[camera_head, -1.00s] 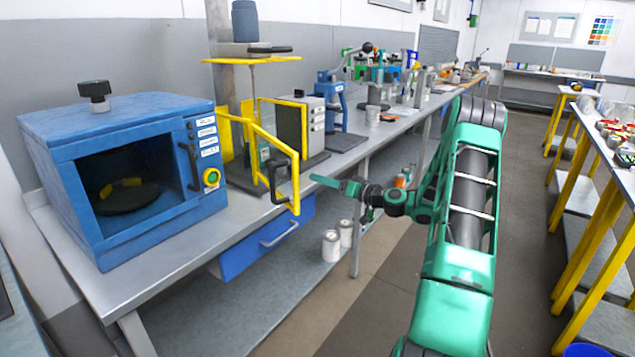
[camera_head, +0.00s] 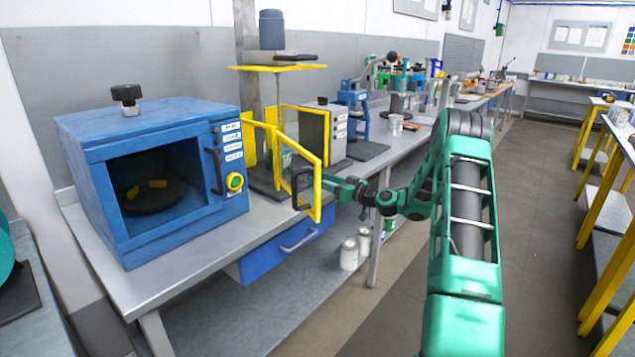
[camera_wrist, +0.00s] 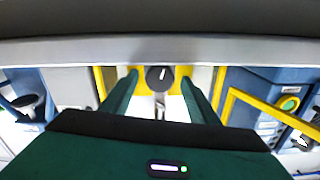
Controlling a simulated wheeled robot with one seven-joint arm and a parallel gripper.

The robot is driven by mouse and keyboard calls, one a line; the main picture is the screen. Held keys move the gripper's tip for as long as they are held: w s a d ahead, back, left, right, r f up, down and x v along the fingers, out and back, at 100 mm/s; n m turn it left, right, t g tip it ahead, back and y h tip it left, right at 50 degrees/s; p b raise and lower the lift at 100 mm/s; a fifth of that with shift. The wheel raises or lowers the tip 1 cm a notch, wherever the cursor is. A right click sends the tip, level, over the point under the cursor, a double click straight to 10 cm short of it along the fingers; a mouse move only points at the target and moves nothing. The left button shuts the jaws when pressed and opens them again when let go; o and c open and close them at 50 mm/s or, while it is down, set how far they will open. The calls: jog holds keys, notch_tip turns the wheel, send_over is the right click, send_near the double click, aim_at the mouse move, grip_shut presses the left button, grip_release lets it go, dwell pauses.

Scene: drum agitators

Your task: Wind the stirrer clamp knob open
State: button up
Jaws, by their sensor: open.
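The stirrer stands on the bench with a grey-blue motor (camera_head: 272,30) on top, a yellow plate (camera_head: 277,68) below it and an open yellow guard (camera_head: 300,160) in front. In the wrist view a dark round knob with a white mark (camera_wrist: 160,77) shows ahead, between my fingers in the picture; I take it as the clamp knob. A grey metal part (camera_wrist: 160,106) lies just below it. My gripper (camera_wrist: 160,88) is open, one green finger on each side, with no contact visible. In the head view my gripper (camera_head: 340,184) is near the guard; the knob cannot be made out there.
The guard's dark handle (camera_head: 302,188) is close to my gripper in the head view. A blue oven (camera_head: 150,170) stands left on the bench (camera_head: 190,270). A grey instrument (camera_head: 325,132) is behind the guard. The aisle floor (camera_head: 480,220) at right is clear.

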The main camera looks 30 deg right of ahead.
jog(key=shift+x, duration=1)
jog(key=c, duration=1)
jog(key=shift+n, duration=2.1)
jog(key=shift+c, duration=0.2)
jog(key=o, duration=1)
jog(key=shift+o, duration=0.2)
jog(key=shift+s, duration=0.1)
